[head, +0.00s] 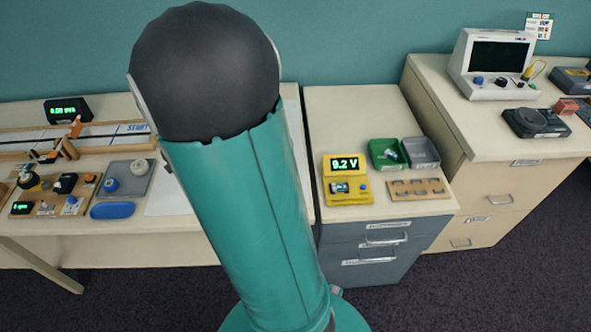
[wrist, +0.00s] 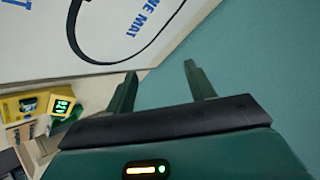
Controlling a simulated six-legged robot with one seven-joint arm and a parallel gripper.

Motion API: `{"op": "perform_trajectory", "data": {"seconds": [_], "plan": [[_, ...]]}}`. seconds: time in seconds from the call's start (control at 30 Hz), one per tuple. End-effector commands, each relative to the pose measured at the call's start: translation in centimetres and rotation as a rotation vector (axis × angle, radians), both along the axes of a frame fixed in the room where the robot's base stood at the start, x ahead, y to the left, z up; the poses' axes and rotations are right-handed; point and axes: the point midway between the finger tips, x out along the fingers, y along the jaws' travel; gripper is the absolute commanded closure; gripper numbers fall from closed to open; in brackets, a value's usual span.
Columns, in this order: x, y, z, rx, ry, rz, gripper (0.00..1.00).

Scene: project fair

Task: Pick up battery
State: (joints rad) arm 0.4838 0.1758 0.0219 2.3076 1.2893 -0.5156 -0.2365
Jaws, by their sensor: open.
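A yellow tester (head: 348,195) stands on the grey drawer cabinet in the head view, its display reading 9.2 V. A small cylinder (head: 341,187), which looks like the battery, sits in its front left slot. The tester also shows, tilted, at the left of the wrist view (wrist: 18,106), with its lit display. The battery cannot be made out there. My gripper (wrist: 159,69) is open and empty, with two dark green fingers apart. It is up in the air, away from the tester. My gripper is out of the head view.
A green bin (head: 373,160) with small parts, a grey bin (head: 421,164) and a slotted wooden board (head: 436,188) stand close to the tester. A device with a screen (head: 494,87) stands on the right cabinet. My arm hides part of the left bench (head: 150,226).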

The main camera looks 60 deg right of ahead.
Motion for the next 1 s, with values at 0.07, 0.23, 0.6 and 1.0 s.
{"op": "perform_trajectory", "data": {"seconds": [0.07,0.23,0.6,1.0], "plan": [[-3.5,-3.2,-3.1,-0.010,0.064,-0.184,0.46],[-12.2,-6.9,-8.3,-0.036,0.243,-0.556,0.46],[-23.0,-6.4,-12.6,-0.054,0.539,-0.959,0.46],[-27.4,-10.3,-15.8,-0.054,0.541,-0.962,0.46]]}}
